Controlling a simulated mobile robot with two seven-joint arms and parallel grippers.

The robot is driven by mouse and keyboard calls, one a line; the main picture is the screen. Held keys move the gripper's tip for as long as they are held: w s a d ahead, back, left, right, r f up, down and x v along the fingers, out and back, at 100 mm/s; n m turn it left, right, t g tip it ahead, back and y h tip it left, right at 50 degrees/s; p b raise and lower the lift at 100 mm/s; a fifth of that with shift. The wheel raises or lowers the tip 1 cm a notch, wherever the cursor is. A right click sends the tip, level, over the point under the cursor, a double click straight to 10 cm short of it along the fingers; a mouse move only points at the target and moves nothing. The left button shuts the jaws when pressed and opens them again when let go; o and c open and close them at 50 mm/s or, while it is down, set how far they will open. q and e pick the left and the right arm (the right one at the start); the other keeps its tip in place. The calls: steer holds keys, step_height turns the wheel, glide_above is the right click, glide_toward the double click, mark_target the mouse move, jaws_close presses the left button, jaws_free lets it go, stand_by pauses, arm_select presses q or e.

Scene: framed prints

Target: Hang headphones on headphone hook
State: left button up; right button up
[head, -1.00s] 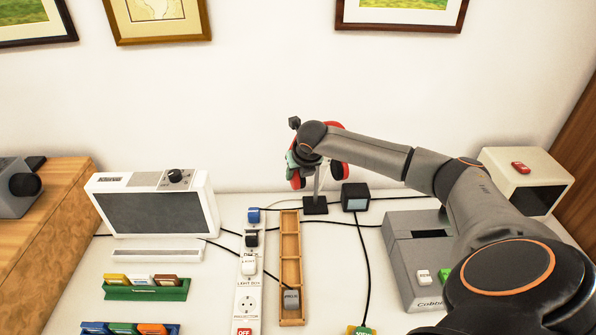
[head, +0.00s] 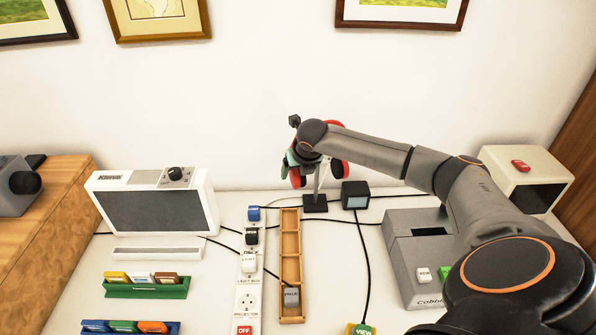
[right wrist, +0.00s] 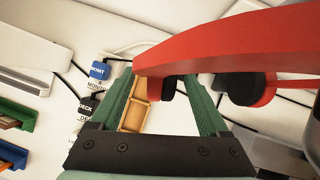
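The red headphones (head: 340,171) with black ear pads are at the slim headphone stand (head: 319,184), whose dark base (head: 315,205) rests on the desk. The stand's top is hidden behind my right gripper, so I cannot tell whether the band rests on the hook. My right gripper (head: 290,159) is at the headphones. In the right wrist view its two green fingers (right wrist: 165,95) are spread wide apart. The red headband (right wrist: 225,45) crosses in front of them and hides their tips; an ear cup (right wrist: 245,88) shows at the right. My left gripper is out of view.
A small black box (head: 355,195) stands just right of the stand. A wooden tray (head: 291,250) and a white power strip (head: 248,300) lie in front. A grey machine (head: 410,275) is at right under my arm, a white speaker-like unit (head: 155,205) at left. Cables cross the desk.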

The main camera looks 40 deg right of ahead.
steer(key=v, duration=1.2)
steer(key=shift+s+r, duration=0.2)
